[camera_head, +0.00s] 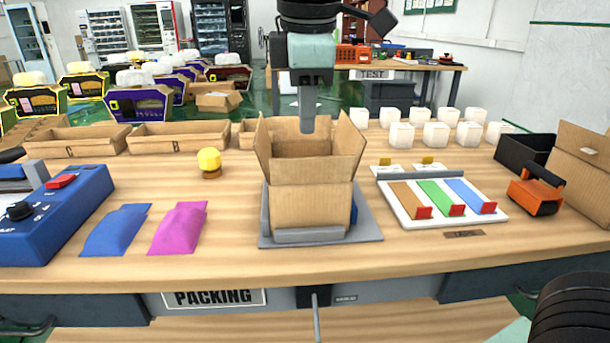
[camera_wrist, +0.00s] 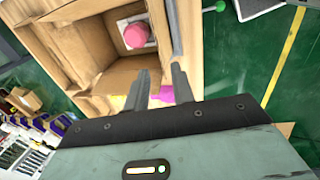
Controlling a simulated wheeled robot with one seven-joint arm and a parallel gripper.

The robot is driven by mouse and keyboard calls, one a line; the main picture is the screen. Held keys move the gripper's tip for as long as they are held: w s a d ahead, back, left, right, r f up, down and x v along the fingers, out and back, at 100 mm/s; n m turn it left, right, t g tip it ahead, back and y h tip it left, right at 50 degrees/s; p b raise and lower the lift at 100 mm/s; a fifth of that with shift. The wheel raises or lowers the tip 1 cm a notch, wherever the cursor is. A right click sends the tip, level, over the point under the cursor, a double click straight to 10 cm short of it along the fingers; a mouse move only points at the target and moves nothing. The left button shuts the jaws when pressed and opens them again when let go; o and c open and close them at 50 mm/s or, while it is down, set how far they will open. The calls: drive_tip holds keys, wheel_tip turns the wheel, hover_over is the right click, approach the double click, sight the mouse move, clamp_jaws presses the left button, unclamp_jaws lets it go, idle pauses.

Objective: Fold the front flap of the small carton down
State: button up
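The small carton (camera_head: 310,208) stands upright and open-topped on the table, in a grey fixture (camera_head: 308,236). Its left flap (camera_head: 262,150) and right flap (camera_head: 349,148) stand up and lean outward. A panel that looks like the front flap (camera_head: 312,173) rises above the front crease; its exact angle is unclear. My gripper (camera_head: 308,130) points down over the carton's rear part. In the wrist view, the two fingers (camera_wrist: 161,80) are apart with nothing between them, beside the open carton (camera_wrist: 98,45). A pink round-topped item (camera_wrist: 136,35) shows inside the carton.
Blue (camera_head: 116,230) and magenta (camera_head: 178,228) pouches and a blue machine (camera_head: 62,215) lie left. A tray with coloured strips (camera_head: 442,203) and an orange tool (camera_head: 537,192) stand right. White cubes (camera_head: 436,133) sit behind. The table front is clear.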

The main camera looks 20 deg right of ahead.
sight(304, 164)
drive_tip(key=b+x, duration=0.2)
drive_tip(key=x, duration=0.9)
clamp_jaws()
